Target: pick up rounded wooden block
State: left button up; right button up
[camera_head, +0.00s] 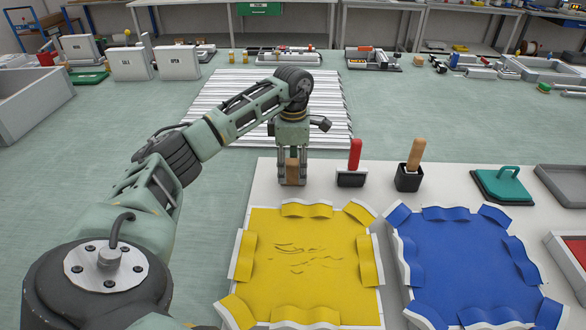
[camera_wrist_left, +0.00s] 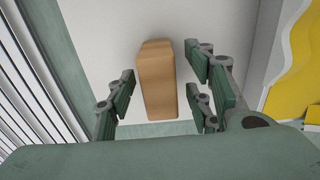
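The rounded wooden block (camera_head: 292,170) is a light brown upright block near the back left edge of the white table. My left gripper (camera_head: 292,178) is directly above and around it, pointing down. In the left wrist view the block (camera_wrist_left: 157,80) stands between the two open fingers of the left gripper (camera_wrist_left: 160,98), with a visible gap on each side. The block's lower end is partly hidden by the fingers in the head view. My right gripper does not show.
A red-handled tool (camera_head: 354,160) and a wooden-handled tool in a black holder (camera_head: 409,180) stand just right of the block. A yellow tray (camera_head: 246,258) and a blue tray (camera_head: 411,262) lie in front. A teal lid (camera_head: 503,186) is farther right.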

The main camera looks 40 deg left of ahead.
aim_at(291, 161)
pick_arm(q)
grip_shut()
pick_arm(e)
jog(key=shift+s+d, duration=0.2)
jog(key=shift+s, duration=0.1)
pick_arm(q)
jog(key=shift+r, duration=0.15)
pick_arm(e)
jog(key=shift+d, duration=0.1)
pick_arm(q)
jog(key=shift+r, duration=0.2)
jog(key=r, duration=0.2)
jog(key=r+b, duration=0.1)
jog(key=shift+s+a+r, duration=0.1)
jog(key=shift+a+r, duration=0.15)
jog(key=shift+r, duration=0.1)
jog(key=s+a+r+b, duration=0.1)
jog(key=s+a+r, duration=0.4)
jog(key=s, duration=0.4)
jog(key=shift+s+a+r+b, duration=0.3)
jog(key=shift+a+r+b, duration=0.1)
jog(key=shift+r, duration=0.45)
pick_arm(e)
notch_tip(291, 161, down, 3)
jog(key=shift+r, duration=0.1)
